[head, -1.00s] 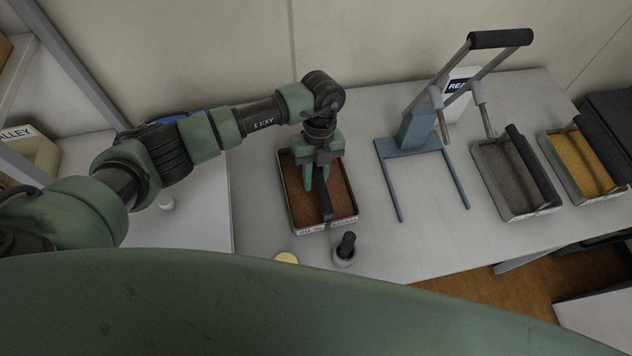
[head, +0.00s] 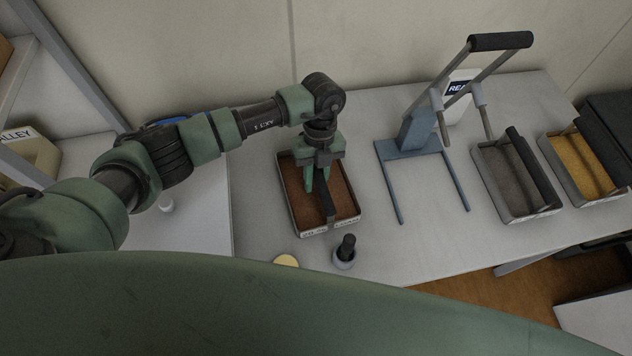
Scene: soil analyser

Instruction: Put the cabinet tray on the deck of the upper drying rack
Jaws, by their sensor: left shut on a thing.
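A shallow metal tray of red-brown soil (head: 345,194) is in the middle of the head view, over the light worktop. Its front label is too small to read, so I cannot tell whether it is the cabinet tray. My left gripper (head: 322,190) points down over it and is shut on its dark bar handle (head: 327,207). Whether the tray touches the worktop is hard to tell. My right gripper is out of view. I cannot identify the upper drying rack's deck in this view.
On the worktop (head: 420,250) stand a blue-grey frame with a lever (head: 407,147), a grey-soil tray (head: 502,178) and a yellow-soil tray (head: 578,168). A small black-handled object (head: 345,252) and a yellow disc (head: 286,260) sit near the held tray. Grey shelving posts (head: 75,68) stand left.

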